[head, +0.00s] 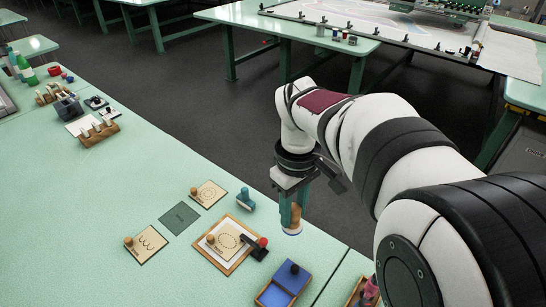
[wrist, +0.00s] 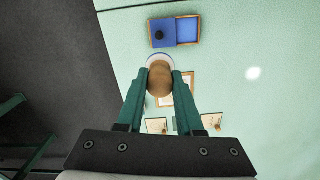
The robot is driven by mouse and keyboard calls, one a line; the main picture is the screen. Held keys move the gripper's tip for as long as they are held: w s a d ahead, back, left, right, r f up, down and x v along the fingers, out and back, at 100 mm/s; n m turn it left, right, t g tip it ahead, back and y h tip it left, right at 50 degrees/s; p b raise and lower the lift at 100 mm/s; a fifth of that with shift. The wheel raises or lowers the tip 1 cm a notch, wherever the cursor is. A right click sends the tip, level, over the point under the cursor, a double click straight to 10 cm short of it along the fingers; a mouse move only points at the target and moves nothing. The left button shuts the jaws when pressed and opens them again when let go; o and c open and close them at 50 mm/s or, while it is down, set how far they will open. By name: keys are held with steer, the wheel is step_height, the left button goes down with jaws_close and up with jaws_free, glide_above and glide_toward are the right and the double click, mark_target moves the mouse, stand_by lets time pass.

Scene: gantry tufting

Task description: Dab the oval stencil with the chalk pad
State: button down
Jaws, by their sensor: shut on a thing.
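My gripper (head: 291,208) is shut on the chalk pad (head: 292,229), which has a brown wooden grip and a pale round base. It hangs upright, right of the framed board. In the wrist view the pad's grip (wrist: 160,80) sits between the green fingers. The oval stencil (head: 226,241), a tan card with a dotted rounded outline and wooden knob, lies on a pale sheet in a wooden frame (head: 207,256). The wrist view shows part of this frame (wrist: 191,82); the pad and fingers hide the rest. The pad is apart from the stencil.
A red-knobbed black clamp (head: 254,246) sits at the frame's right edge. A blue box (head: 279,289) with a dark knob stands in front. Two other stencil cards (head: 147,244) (head: 208,193), a dark green square (head: 179,218) and a teal stamp (head: 245,200) lie around the frame.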

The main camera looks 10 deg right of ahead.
steer(key=shift+w+r+m, duration=0.8)
steer(key=shift+r+m, duration=0.05)
steer(key=shift+m, duration=0.15)
steer(key=w+a+f+n, duration=0.3)
steer(key=a+f+n, duration=0.2)
steer(key=f+n, duration=0.1)
steer(key=w+a+f+n, duration=0.3)
steer(key=a+f+n, duration=0.2)
steer(key=f+n, duration=0.2)
steer(key=w+a+f+n, duration=0.3)
steer(key=f+n, duration=0.3)
steer(key=n, duration=0.3)
steer(key=shift+w+a+f, duration=0.1)
steer(key=shift+a+f, duration=0.05)
steer(key=shift+a, duration=0.3)
steer(key=shift+w+a+f, duration=0.1)
steer(key=shift+a+f, duration=0.05)
steer(key=shift+a, duration=0.3)
steer(key=shift+f, duration=0.7)
steer(key=shift+f, duration=0.55)
step_height(320, 180, up, 7)
